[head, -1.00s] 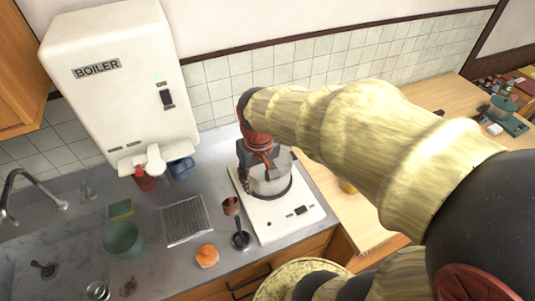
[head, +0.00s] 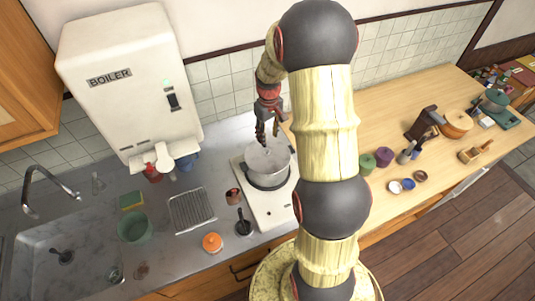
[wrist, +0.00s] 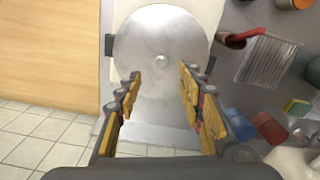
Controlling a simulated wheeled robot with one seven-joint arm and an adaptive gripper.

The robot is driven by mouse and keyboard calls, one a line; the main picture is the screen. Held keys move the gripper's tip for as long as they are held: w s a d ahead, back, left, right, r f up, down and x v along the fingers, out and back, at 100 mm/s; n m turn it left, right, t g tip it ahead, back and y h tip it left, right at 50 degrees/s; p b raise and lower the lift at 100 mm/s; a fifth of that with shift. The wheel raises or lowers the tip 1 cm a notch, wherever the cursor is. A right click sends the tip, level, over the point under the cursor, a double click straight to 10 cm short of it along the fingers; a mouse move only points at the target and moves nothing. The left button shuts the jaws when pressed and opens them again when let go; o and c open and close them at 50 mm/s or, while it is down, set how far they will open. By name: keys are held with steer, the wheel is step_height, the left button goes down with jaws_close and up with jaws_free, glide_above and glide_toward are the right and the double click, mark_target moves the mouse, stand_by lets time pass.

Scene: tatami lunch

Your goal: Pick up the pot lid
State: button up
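The pot lid (head: 272,152) is a round, silvery metal disc lying on top of the pot (head: 268,182) on the white stove. In the wrist view the lid (wrist: 150,35) is seen from above with a small pale knob near its middle. My gripper (head: 264,142) points down just above the lid, towards its back left side in the head view. In the wrist view my gripper (wrist: 161,80) is open, with its yellow fingers apart and nothing between them. Whether the fingertips touch the lid cannot be told.
The white stove (head: 283,212) stands on the grey counter. A wire rack (head: 191,209), an orange jar (head: 212,243), a dark pot with a ladle (head: 244,227) and a green bowl (head: 135,227) stand to the left. The boiler (head: 130,85) hangs behind. The wooden counter (head: 390,125) is right.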

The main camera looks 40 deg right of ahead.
mark_target(268, 150)
steer(key=shift+s+a+f, duration=0.1)
steer(key=shift+s+f, duration=0.1)
steer(key=shift+f, duration=0.35)
steer(key=shift+w+f+p, duration=0.15)
steer(key=shift+f+p, duration=0.15)
steer(key=shift+f, duration=1.4)
steer(key=shift+w+f+p, duration=0.15)
steer(key=shift+f+p, duration=0.1)
steer(key=shift+f, duration=1.45)
steer(key=shift+c, duration=1)
steer(key=c, duration=0.8)
jaws_close()
